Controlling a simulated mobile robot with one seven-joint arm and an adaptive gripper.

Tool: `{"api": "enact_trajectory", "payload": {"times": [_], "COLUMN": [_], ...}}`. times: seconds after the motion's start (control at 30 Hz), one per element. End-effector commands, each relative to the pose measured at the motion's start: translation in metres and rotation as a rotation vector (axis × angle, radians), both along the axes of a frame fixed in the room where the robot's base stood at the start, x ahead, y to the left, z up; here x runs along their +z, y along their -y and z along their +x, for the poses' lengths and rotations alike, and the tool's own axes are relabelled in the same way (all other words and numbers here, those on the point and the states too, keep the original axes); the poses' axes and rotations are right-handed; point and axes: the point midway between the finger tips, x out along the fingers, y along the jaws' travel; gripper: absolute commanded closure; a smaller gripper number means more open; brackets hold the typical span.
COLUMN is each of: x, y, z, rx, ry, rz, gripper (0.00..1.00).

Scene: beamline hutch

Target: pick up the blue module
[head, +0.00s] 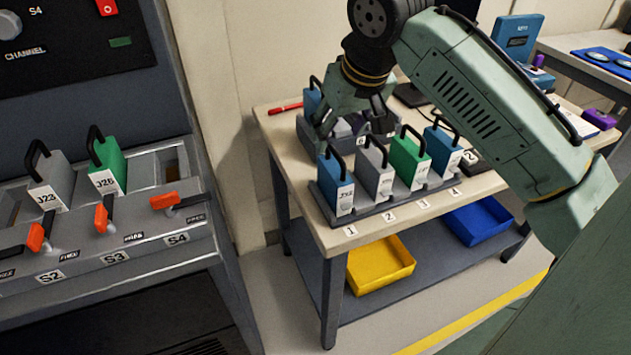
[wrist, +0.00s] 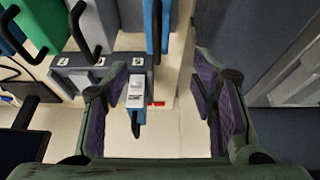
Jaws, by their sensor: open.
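Three blue modules with black handles show in the head view. One (head: 336,186) stands at position 1 of the front rack and one (head: 438,150) at position 4. A third blue module (head: 312,98) stands in the rear rack, beside my gripper (head: 352,125). In the wrist view my gripper (wrist: 170,95) is open and empty. The rear blue module (wrist: 136,88), with a white label, shows between the fingers, closer to the left one. The position 1 blue module (wrist: 156,25) shows at the top. My gripper hides part of the rear rack.
A grey module (head: 374,172) and a green module (head: 408,160) stand between the front blue ones. A red pen (head: 285,108) lies at the table's left rear. Yellow (head: 380,265) and blue (head: 477,222) bins sit on the lower shelf. A socket bench (head: 110,250) stands left.

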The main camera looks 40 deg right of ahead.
Motion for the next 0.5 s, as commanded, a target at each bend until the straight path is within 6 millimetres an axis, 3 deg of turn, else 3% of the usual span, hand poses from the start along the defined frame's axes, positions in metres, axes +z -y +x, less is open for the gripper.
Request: {"api": "enact_trajectory", "payload": {"times": [0.1, 0.33, 0.5], "x": [-0.010, -0.042, -0.054], "y": [0.005, 0.008, 0.009], "z": [-0.005, 0.009, 0.014], "rx": [-0.019, -0.017, -0.017], "ry": [-0.017, -0.015, -0.012], "rz": [0.007, 0.006, 0.005], "gripper": [0.47, 0.47, 0.47]}}
